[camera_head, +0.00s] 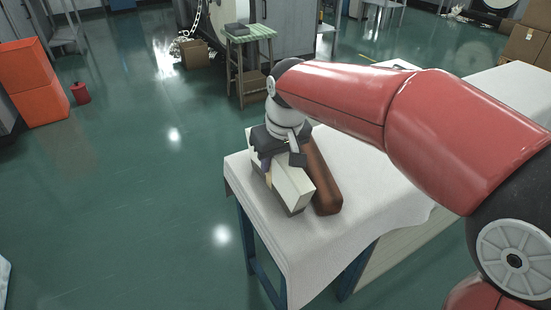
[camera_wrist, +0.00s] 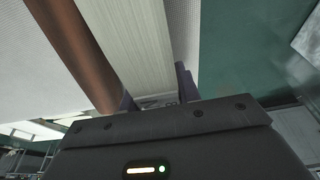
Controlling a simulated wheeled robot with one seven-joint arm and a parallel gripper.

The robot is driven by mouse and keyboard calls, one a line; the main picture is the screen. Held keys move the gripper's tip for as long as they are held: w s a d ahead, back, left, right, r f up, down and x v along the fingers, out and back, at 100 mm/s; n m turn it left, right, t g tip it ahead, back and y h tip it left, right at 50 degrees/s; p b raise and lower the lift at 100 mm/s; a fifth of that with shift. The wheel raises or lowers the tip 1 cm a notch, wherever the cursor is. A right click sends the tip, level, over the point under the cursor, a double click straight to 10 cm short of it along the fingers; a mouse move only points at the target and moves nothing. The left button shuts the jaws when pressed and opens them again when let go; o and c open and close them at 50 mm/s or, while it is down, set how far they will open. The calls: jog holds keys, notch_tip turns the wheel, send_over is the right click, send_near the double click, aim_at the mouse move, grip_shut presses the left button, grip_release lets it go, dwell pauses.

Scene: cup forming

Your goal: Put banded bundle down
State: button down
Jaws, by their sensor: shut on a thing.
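The banded bundle is a long cream block (camera_head: 293,187) at the near left corner of the cloth-covered table (camera_head: 375,210). Its lower edge looks darker. My gripper (camera_head: 280,158) is above its far end, with its fingers down on either side, shut on it. In the wrist view the bundle's pale, finely lined face (camera_wrist: 135,45) runs between my two dark fingers (camera_wrist: 157,95). The bundle is at or very close to the cloth; I cannot tell whether it touches. The band is not clear, and my gripper hides the far end.
A reddish-brown bar (camera_head: 323,180) lies close along the bundle's right side and shows in the wrist view (camera_wrist: 75,50). The table's left edge is close to the bundle. Bare cloth lies to the right. A small green-topped stool (camera_head: 250,34) stands beyond on the floor.

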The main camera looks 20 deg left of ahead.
jog(key=c, duration=1)
grip_release()
jog(key=p+v, duration=0.1)
jog(key=v, duration=1.1)
jog(key=shift+d, duration=0.1)
